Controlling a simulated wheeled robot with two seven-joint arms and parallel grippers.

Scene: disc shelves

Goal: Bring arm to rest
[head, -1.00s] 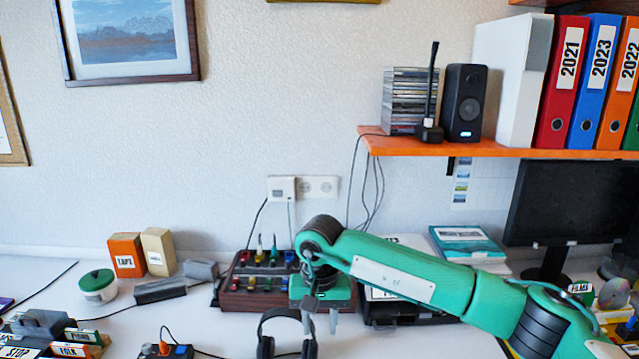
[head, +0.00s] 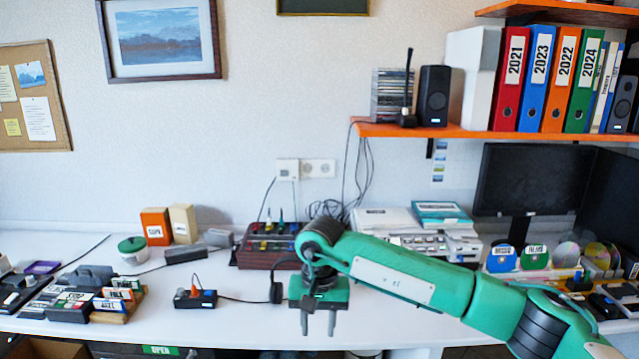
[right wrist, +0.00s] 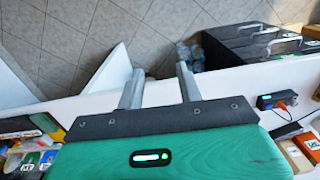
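My right arm (head: 400,275) is green and reaches in from the lower right in the head view. Its right gripper (head: 318,325) points down over the front part of the white desk. The two grey fingers are apart with nothing between them. In the right wrist view the right gripper (right wrist: 158,85) also shows two spread, empty fingers, with the tiled floor and a white desk edge beyond them. My left arm and left gripper are not in view.
The white desk (head: 130,330) carries a red tool rack (head: 268,258), a dark power strip (head: 195,298) and label boxes (head: 90,300) at left. Disc holders (head: 535,257) stand at right. An orange shelf (head: 480,133) with binders hangs above. Bare desk lies left of the gripper.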

